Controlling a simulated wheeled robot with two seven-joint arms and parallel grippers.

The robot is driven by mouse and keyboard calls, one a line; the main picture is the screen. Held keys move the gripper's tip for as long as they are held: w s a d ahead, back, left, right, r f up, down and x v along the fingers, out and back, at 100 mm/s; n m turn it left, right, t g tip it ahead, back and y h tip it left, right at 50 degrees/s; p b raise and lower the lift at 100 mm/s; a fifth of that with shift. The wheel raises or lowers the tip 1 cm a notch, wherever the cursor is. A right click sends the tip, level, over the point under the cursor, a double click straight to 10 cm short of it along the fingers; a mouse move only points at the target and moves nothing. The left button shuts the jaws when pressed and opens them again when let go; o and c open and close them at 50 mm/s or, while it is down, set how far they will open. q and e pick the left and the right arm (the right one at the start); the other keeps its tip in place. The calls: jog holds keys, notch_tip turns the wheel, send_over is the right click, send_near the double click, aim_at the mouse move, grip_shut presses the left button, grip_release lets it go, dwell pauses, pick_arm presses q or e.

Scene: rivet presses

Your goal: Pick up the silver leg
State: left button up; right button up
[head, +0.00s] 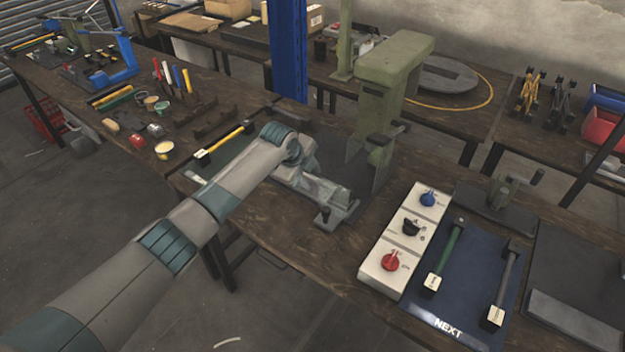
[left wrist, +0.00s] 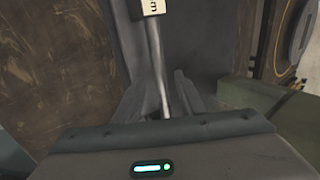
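The silver leg (left wrist: 157,60) shows in the left wrist view as a thin bright rod with a cream block marked 3 at its far end. My left gripper (left wrist: 160,97) has its two dark fingers on either side of the rod, with a gap visible at each side. The rod's near end is hidden behind the hand. In the head view my left gripper (head: 330,194) is over the bench by the green press (head: 390,75), its fingers hard to make out. I cannot clearly see the silver leg there. My right gripper is not in view.
A yellow leg (head: 226,142) lies beside my left arm. A white control box (head: 398,240) with blue, black and red knobs stands right of the gripper. A blue NEXT mat (head: 462,290) holds a green leg (head: 447,256) and a dark grey leg (head: 505,276).

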aim_at(310, 179)
pick_arm(q)
grip_shut()
jog(key=shift+r, duration=0.1)
